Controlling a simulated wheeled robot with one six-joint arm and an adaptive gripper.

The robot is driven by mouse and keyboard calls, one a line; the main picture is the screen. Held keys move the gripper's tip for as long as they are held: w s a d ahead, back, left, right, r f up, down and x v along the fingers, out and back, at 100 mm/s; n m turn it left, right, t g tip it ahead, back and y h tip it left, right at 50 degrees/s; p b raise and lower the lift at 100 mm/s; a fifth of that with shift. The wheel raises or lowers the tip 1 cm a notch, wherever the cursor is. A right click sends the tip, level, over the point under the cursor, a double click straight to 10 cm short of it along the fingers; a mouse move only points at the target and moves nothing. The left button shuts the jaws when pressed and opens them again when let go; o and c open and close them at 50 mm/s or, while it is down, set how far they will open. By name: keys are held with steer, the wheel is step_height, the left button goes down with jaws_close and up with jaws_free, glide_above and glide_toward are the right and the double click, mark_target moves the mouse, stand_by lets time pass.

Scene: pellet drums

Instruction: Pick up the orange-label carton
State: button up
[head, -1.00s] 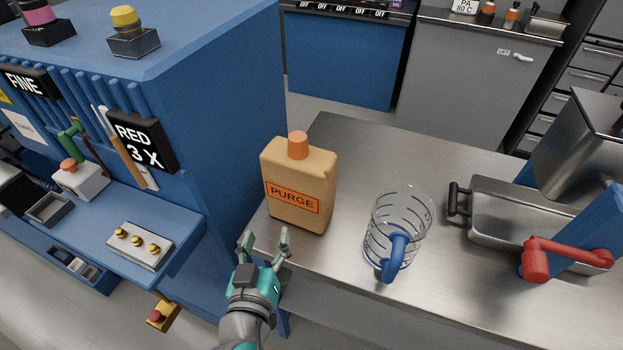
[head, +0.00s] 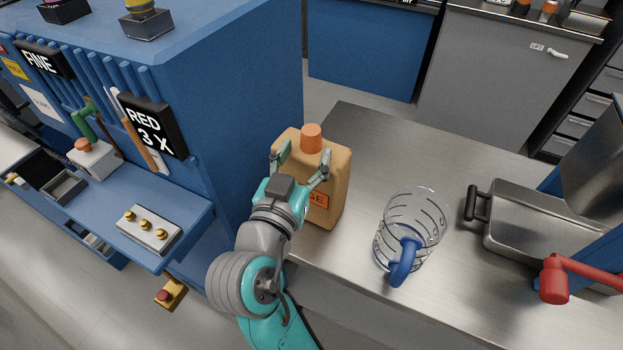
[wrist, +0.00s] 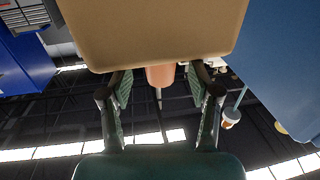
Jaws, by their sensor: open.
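The orange-label carton (head: 340,185) is a tan jug with an orange cap (head: 311,137). It stands upright on the steel bench near its left end. Its orange label (head: 318,202) is partly hidden by my gripper. My gripper (head: 302,161) is open and empty in front of the carton's upper part, fingers spread on either side of the cap's line. In the wrist view the carton (wrist: 155,30) fills the top, and the cap shows between the fingertips of my gripper (wrist: 158,82). Whether the fingers touch the carton I cannot tell.
A clear jug with a blue handle (head: 404,262) stands right of the carton on the steel bench (head: 380,150). A metal tray (head: 520,225) and a red lever (head: 556,275) are farther right. A blue machine (head: 235,110) rises close on the left.

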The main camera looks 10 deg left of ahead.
mark_target(308, 147)
steer(key=x, duration=0.4)
steer(key=shift+w, duration=0.1)
steer(key=shift+r, duration=0.1)
jaws_close()
